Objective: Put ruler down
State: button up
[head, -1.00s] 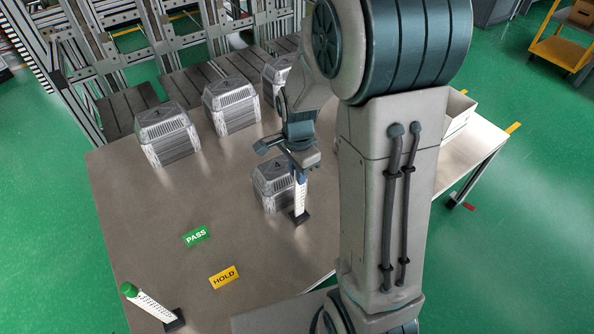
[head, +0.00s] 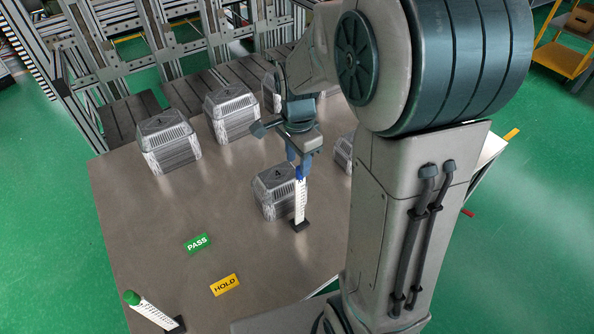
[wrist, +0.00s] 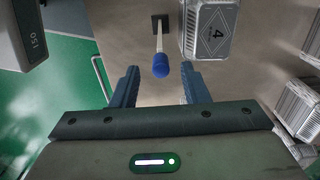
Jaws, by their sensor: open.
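The ruler (head: 300,200) is a white marked strip with a blue cap and a dark square base. It stands upright on the metal table in the head view, in front of a foil-wrapped tray. In the wrist view its blue cap (wrist: 161,66) shows between my fingertips in the picture, with clear gaps on both sides. The ruler's dark base (wrist: 160,22) rests on the table beyond. My gripper (head: 298,164) is open just above the ruler's top, and its fingers (wrist: 160,78) touch nothing that I can see.
Another white ruler with a green cap (head: 131,298) stands at the front left. PASS (head: 197,243) and HOLD (head: 225,285) labels lie on the table (head: 150,235). Several foil-wrapped blocks (head: 168,142) stand farther back. The table's left middle is clear.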

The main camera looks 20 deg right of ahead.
notch_tip(320, 180, up, 4)
jog(key=shift+s+r, duration=0.1)
jog(key=shift+r, duration=0.05)
jog(key=s+r+n+t, duration=0.2)
jog(key=s+n, duration=1.1)
jog(key=n, duration=0.1)
jog(key=shift+s+a+r, duration=0.2)
jog(key=shift+s+a, duration=0.05)
jog(key=shift+s, duration=0.1)
